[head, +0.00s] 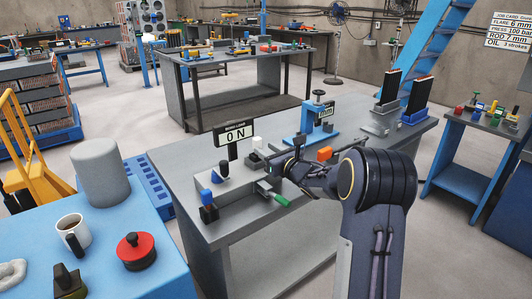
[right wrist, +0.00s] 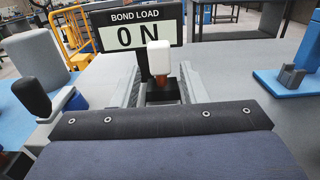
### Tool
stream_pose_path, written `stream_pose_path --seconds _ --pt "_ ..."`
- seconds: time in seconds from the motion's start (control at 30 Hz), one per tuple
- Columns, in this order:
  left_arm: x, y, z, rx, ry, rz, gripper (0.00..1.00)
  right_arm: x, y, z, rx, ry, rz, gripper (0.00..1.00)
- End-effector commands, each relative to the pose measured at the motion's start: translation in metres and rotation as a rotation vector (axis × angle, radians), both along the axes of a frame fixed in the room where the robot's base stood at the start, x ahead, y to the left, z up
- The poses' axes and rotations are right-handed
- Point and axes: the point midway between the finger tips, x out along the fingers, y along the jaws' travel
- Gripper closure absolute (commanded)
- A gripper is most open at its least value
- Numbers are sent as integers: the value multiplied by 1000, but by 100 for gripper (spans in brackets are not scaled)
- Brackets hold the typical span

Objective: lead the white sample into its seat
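The white sample (right wrist: 158,57) is a small white block with a copper-coloured part below it, upright in the right wrist view. It also shows in the head view (head: 257,143), on the grey bench in front of the display. My right gripper (right wrist: 162,78) is open, with one grey finger on each side of the sample's line. Gaps show between fingers and sample; I cannot tell whether the sample is between the tips or just beyond them. The seat cannot be made out clearly. My left gripper is not in view.
The bond load display (head: 235,134) reads 0 N, just behind the sample. A black knob (head: 224,170) stands left of it. A blue press (head: 317,122) and an orange block (head: 324,154) are to the right. A green-handled lever (head: 281,200) is at the front.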

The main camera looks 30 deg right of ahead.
Motion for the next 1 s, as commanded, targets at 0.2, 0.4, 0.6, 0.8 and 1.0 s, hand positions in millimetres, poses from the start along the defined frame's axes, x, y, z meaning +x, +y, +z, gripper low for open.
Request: stream_pose_path --seconds 0.2,0.4,0.6,0.8,1.0 --pt "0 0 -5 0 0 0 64 -5 0 -1 1 1 0 60" --pt "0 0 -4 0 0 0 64 -5 0 0 1 1 0 60" --pt "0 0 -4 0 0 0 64 -5 0 0 1 0 0 43" --pt "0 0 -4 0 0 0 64 -5 0 0 1 0 0 35" --pt "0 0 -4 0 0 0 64 -5 0 -1 1 2 0 35"
